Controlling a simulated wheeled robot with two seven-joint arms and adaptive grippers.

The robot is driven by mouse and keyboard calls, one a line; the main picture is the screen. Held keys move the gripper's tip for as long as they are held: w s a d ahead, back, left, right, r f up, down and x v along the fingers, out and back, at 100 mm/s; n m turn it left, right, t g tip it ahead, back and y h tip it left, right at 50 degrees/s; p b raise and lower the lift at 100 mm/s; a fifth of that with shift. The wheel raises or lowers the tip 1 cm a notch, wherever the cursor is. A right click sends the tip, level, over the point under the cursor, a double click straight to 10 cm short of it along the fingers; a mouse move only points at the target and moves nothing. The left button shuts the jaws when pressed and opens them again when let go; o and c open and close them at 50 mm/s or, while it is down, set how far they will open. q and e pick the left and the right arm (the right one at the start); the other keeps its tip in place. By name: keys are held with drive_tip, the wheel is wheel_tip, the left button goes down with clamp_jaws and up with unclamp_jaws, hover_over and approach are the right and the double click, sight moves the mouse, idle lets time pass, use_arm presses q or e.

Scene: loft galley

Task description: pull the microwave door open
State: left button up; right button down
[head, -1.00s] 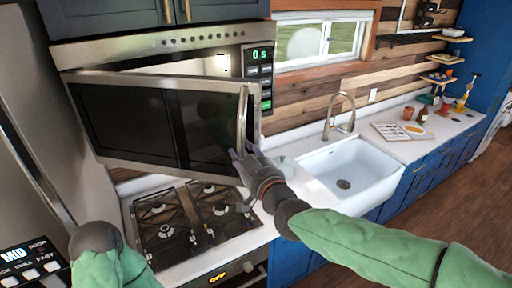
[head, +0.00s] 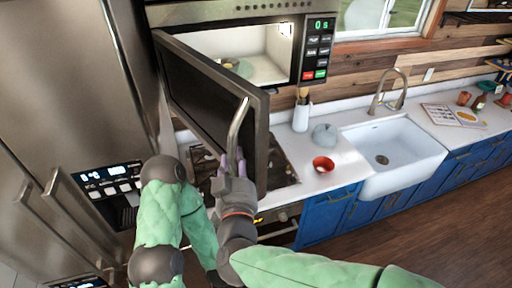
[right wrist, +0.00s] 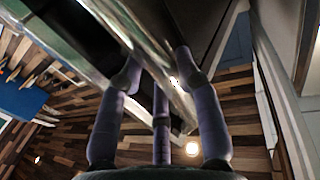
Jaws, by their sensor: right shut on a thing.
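The microwave (head: 318,75) is mounted above the stove, with its display lit. Its door (head: 205,92) stands wide open, swung out on its left side, and the pale, lit interior (head: 262,47) shows. The curved metal handle (head: 238,128) is on the door's free edge. My right gripper (head: 230,165) is shut on the handle near its lower end. In the right wrist view its purple fingers (right wrist: 160,95) reach up around the shiny handle (right wrist: 155,60). My left arm shows at the lower left of the head view, but its gripper does not show.
A steel fridge (head: 85,80) stands close on the left. The stove (head: 280,165) is partly hidden below the door. A red bowl (head: 323,165), a blue-grey round item (head: 324,133) and a utensil holder (head: 301,115) stand on the counter before the sink (head: 395,150).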

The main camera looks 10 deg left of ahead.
drive_tip(key=shift+m+t+h, duration=0.3)
drive_tip(key=shift+m+h, duration=0.3)
drive_tip(key=shift+h, duration=0.2)
drive_tip(key=s+a, duration=0.1)
drive_tip(key=s+a+p, duration=0.1)
drive_tip(key=s+a, duration=0.1)
drive_tip(key=shift+s+a+r, duration=0.2)
drive_tip(key=shift+a+r, duration=0.1)
drive_tip(key=shift+r, duration=0.1)
drive_tip(key=c, duration=0.9)
unclamp_jaws()
drive_tip(key=shift+f, duration=0.1)
drive_tip(key=shift+f, duration=0.15)
